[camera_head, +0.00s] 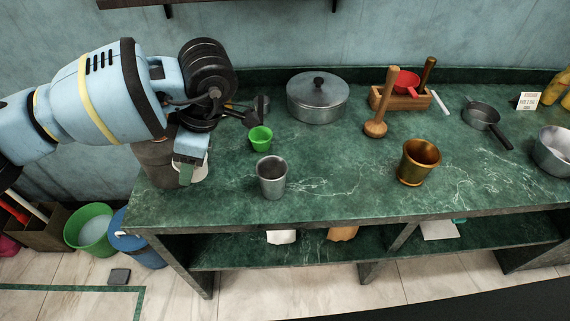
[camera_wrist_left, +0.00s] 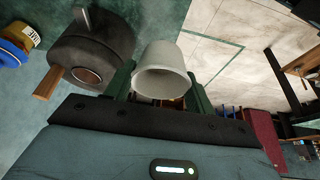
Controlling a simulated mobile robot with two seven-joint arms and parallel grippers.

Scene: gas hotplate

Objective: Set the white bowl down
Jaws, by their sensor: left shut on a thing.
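The white bowl (camera_wrist_left: 163,72) is between the two fingers of my left gripper (camera_wrist_left: 162,88) in the left wrist view, with its open mouth facing the camera. The gripper is shut on it. In the head view my left gripper (camera_head: 188,172) is over the left end of the green marble counter (camera_head: 330,205). Only a pale part of the bowl (camera_head: 200,174) shows there, behind a finger. I cannot tell whether the bowl touches the counter. My right gripper is not in view.
A dark pot (camera_head: 154,160) stands close beside my left gripper. A grey metal cup (camera_head: 271,178) and a green cup (camera_head: 260,139) are to its right. A lidded pot (camera_head: 317,101) is behind, and a brass mortar (camera_head: 418,163) is farther right. The counter between cup and mortar is clear.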

